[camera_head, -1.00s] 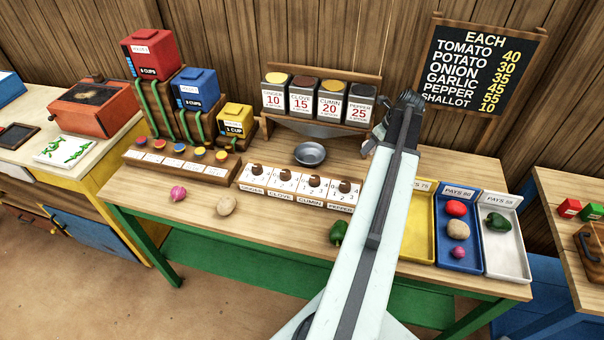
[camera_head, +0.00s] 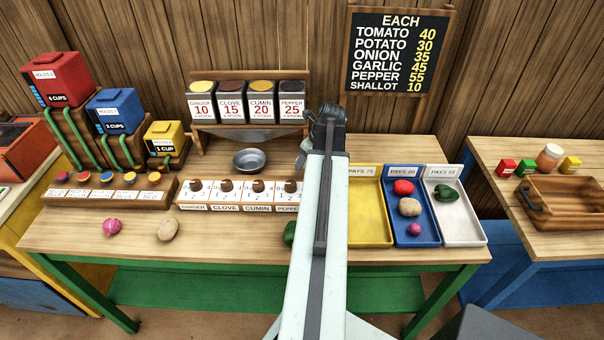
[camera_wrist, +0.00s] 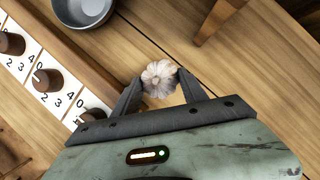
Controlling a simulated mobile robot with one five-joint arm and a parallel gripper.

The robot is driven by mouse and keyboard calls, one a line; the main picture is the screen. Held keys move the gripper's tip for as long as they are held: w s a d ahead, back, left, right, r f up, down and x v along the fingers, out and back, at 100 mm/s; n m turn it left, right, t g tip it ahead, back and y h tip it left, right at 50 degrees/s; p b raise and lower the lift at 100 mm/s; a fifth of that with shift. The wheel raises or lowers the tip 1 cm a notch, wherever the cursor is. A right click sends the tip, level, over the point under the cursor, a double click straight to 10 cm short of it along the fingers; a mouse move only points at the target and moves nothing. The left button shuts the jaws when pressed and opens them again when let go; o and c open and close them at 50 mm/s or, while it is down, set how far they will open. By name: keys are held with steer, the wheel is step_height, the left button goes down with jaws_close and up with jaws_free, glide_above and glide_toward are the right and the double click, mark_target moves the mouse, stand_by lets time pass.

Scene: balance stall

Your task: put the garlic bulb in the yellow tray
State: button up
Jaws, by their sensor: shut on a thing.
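In the wrist view a whitish garlic bulb (camera_wrist: 159,78) sits between the two fingertips of my gripper (camera_wrist: 158,86), which is shut on it. It is held over the wooden table. In the head view my arm hides the gripper's fingers and the bulb. The yellow tray (camera_head: 371,219) lies on the table just right of my arm, marked PAYS 75. Its visible part is empty, and my arm covers its left side.
Right of the yellow tray stand a blue tray (camera_head: 416,236) with red, tan and pink vegetables and a white tray (camera_head: 469,228) with a green pepper. A metal bowl (camera_head: 249,161) and the dial row (camera_head: 240,207) are to the left. A pink onion (camera_head: 112,227) and potato (camera_head: 168,229) lie front left.

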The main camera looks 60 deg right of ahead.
step_height(320, 180, down, 4)
steer(key=b, duration=0.3)
steer(key=shift+b, duration=0.3)
steer(key=shift+r, duration=0.25)
steer(key=shift+f, duration=0.2)
steer(key=o, duration=1.2)
steer(key=shift+r, duration=0.15)
steer(key=shift+r+p, duration=0.3)
steer(key=shift+p, duration=0.2)
steer(key=p+v, duration=1)
steer(key=v, duration=0.1)
steer(key=shift+s+r+p, duration=0.2)
steer(key=shift+s+p, duration=0.05)
steer(key=shift+p, duration=0.05)
